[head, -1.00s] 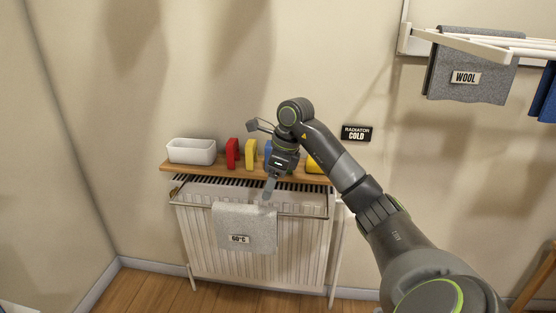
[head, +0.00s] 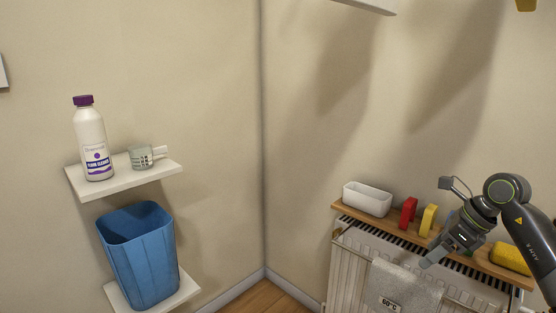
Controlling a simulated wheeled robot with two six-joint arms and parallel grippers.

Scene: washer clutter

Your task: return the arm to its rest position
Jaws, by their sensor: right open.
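My right arm comes in from the right edge. My right gripper (head: 440,222) is open, its two fingers spread wide, with nothing seen between them. It is in front of the wooden shelf (head: 346,208) over the radiator, and covers part of the shelf's right half. A grey cloth (head: 412,281) with a "60°C" label hangs on the radiator (head: 345,262), below the gripper. My left gripper is not in view.
On the wooden shelf are a white tub (head: 367,198), a red block (head: 408,213), a yellow block (head: 428,220) and a yellow sponge-like piece (head: 509,258). At left, wall shelves hold a white bottle (head: 92,142), a measuring cup (head: 141,157) and a blue bin (head: 145,262).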

